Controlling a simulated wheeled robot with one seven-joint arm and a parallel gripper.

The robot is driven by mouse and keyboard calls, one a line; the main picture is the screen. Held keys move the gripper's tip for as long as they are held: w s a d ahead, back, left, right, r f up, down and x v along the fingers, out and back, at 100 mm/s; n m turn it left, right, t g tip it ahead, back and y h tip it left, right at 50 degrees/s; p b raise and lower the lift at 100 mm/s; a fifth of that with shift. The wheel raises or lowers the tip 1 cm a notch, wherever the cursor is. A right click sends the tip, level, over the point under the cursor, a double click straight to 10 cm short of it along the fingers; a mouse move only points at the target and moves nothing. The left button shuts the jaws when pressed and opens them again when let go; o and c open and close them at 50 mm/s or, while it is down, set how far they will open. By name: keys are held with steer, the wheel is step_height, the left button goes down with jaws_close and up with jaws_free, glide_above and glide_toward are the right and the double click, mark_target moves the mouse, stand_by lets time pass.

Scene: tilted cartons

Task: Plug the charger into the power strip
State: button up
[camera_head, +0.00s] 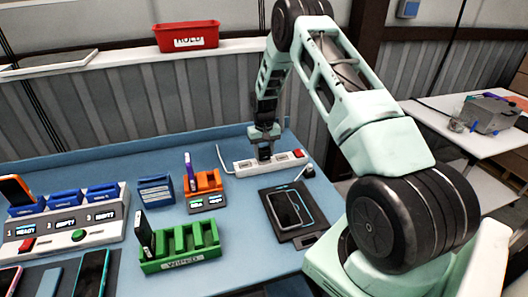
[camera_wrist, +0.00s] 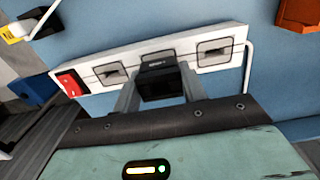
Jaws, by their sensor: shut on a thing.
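A white power strip (camera_head: 243,168) with a red switch lies near the back of the blue table, right of centre. In the wrist view the power strip (camera_wrist: 115,71) runs across the picture, with a free socket on each side of the middle. My gripper (camera_head: 264,150) is shut on a black charger (camera_wrist: 159,80) over the strip's middle. The charger hides the middle socket, and I cannot tell whether its prongs are inside. In the head view the charger (camera_head: 264,153) is small and dark between my fingers.
A phone on a black mat (camera_head: 308,234) lies in front of the strip. A green rack (camera_head: 180,265), an orange holder (camera_head: 209,180) and a white station (camera_head: 66,240) stand to the left. A white cable (camera_head: 221,160) lies at the strip's left end. A red bin (camera_head: 187,36) sits on the ledge.

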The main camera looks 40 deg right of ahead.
steer(key=shift+f+b, duration=0.45)
steer(key=shift+f, duration=0.2)
stand_by(0.3)
steer(key=o, duration=1.1)
steer(key=shift+r, duration=0.15)
step_height(320, 180, up, 17)
steer(key=b, duration=0.5)
steer(key=shift+r, duration=0.1)
